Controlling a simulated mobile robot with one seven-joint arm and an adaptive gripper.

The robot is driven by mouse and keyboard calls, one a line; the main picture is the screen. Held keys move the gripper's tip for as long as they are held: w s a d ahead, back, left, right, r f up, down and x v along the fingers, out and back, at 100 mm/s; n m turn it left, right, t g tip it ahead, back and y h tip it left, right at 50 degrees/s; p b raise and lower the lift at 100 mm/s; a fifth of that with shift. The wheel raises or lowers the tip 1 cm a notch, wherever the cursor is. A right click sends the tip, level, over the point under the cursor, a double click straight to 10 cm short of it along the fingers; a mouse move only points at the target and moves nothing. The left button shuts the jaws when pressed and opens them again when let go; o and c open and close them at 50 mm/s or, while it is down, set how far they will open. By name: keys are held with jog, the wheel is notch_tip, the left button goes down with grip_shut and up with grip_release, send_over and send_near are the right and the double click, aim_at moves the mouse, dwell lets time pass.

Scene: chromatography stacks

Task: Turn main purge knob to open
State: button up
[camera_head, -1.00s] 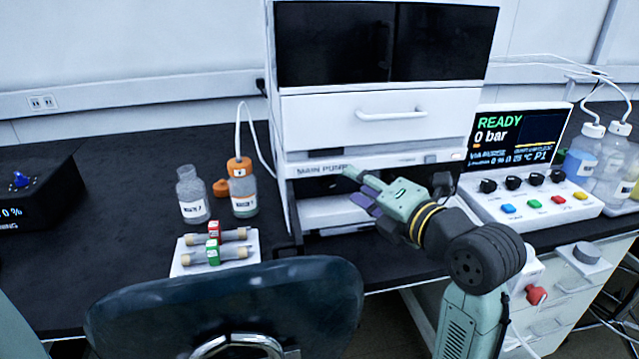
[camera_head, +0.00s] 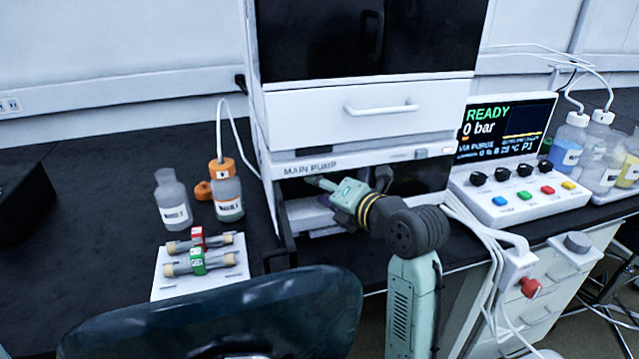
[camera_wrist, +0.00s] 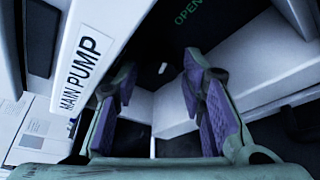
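The main pump unit, labelled MAIN PUMP (camera_head: 310,167), has a dark recess below its label strip. My gripper (camera_head: 322,186) reaches into this recess from the right. In the wrist view my two purple-padded fingers (camera_wrist: 160,75) stand apart with nothing visibly held between them. Green OPEN lettering (camera_wrist: 188,12) shows on the dark panel beyond the fingertips, with a small pale mark (camera_wrist: 162,68) below it. I cannot make out the purge knob against the dark panel. The MAIN PUMP label (camera_wrist: 80,75) is left of the fingers.
The monitor (camera_head: 505,128) reads READY and 0 bar, above a console with black knobs and coloured buttons. Bottles (camera_head: 172,200) and a white tray (camera_head: 170,290) with tubes stand left of the pump. A dark chair back (camera_head: 210,315) is in front. A white drawer (camera_head: 370,112) hangs above.

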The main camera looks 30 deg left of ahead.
jog(key=shift+w+a+f, duration=0.15)
jog(key=shift+w+a, duration=0.1)
jog(key=shift+a, duration=0.3)
jog(key=shift+c, duration=0.4)
